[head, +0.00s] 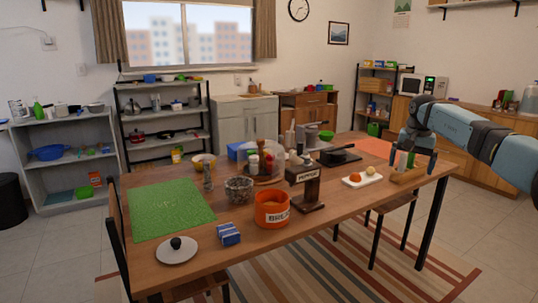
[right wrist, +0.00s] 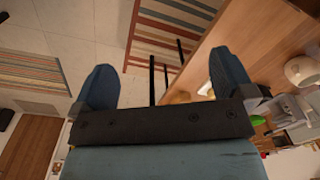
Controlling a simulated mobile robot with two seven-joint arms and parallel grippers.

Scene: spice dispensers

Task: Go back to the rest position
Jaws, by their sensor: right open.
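My right arm comes in from the right in the head view. Its gripper (head: 418,152) points down over the right end of the wooden table (head: 240,256), by a small wooden holder (head: 408,175). I cannot tell whether it touches the holder. In the right wrist view the two blue fingers of this gripper (right wrist: 164,82) are wide apart with nothing between them. A dark stand labelled pepper (head: 308,186) and an orange container (head: 272,210) stand upright near the table's front edge. My left gripper is not in view.
The table also holds a green mat (head: 172,208), a white tray (head: 362,179) with round items, a dark pan (head: 340,156) and a glass bowl (head: 239,189). A chair (head: 392,204) stands at the front right. Floor in front is clear beyond the striped rug (head: 372,270).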

